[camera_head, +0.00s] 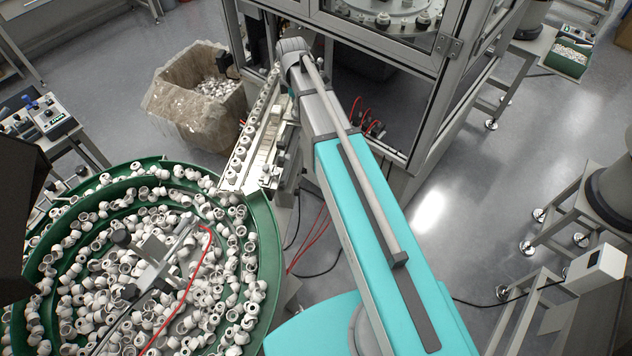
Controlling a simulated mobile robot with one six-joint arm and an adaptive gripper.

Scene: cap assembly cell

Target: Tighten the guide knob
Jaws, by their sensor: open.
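The linear guide track (262,152) runs from the green bowl's rim up toward the machine, with a row of white caps along its left side. Small dark and grey fittings (268,178) sit on the track's right side near its lower end. I cannot tell which of them is the guide knob. My teal and grey arm reaches up from the bottom right, and its far joint is beside the track's upper end. My gripper is not visible; the arm hides the area beneath and behind that joint.
A green feeder bowl (268,262) full of white caps fills the lower left. A worn bin (178,115) of caps stands behind it. The framed machine cabinet (385,42) rises beyond my arm. Red and black cables hang near the track. Open floor (455,190) lies right.

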